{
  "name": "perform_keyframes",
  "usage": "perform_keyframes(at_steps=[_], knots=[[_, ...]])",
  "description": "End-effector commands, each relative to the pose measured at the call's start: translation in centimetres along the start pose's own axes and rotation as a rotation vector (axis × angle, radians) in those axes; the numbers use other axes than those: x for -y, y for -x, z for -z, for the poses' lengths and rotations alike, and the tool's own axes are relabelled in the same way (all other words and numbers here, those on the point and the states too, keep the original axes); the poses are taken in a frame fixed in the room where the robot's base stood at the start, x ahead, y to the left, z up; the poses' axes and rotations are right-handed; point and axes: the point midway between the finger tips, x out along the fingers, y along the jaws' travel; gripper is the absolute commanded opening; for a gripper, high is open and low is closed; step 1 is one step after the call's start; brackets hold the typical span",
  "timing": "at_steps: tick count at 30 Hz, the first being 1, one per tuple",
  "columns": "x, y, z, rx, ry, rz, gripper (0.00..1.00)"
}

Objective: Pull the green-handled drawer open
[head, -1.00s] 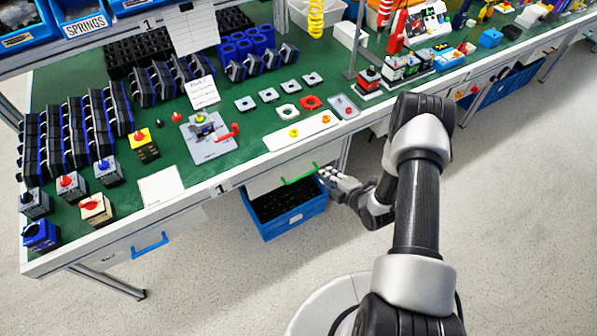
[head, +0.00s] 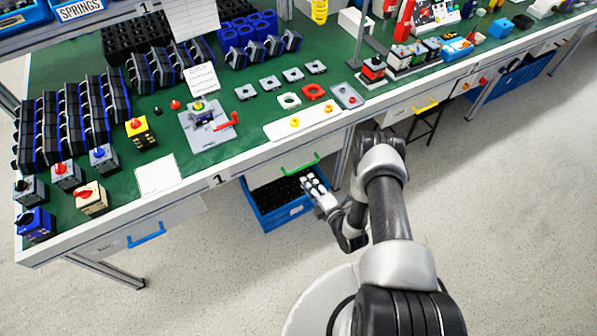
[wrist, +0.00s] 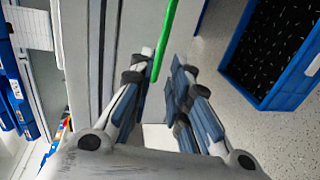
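The green handle (head: 300,167) is a bar on a pale drawer front (head: 262,178) under the bench top. The drawer looks closed. My gripper (head: 313,183) is just below the handle's right part in the head view, close to it. In the wrist view my gripper (wrist: 163,64) is open, its two fingers apart. The handle also shows there (wrist: 166,36), its lower end lying in line with the gap between the fingertips. I cannot tell whether the fingers touch it.
A blue crate (head: 270,219) of dark parts stands on the floor below the drawer and also shows in the wrist view (wrist: 237,72). Drawers with a blue handle (head: 146,235) and a yellow handle (head: 426,107) lie either side. The floor in front is clear.

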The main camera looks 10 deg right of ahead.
Motion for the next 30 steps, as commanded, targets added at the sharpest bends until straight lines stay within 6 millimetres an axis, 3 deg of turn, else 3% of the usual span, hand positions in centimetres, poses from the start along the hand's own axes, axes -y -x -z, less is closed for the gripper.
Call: perform_keyframes(at_steps=[6,12,25,30], knots=[[0.2,-4.8,0.1,-0.003,0.002,-0.002,0.17],[0.1,-7.6,0.0,-0.001,0.001,-0.001,0.17],[0.0,-8.6,0.0,0.0,-0.001,0.001,0.17],[0.0,-8.6,0.0,0.0,-0.001,0.001,0.06]])
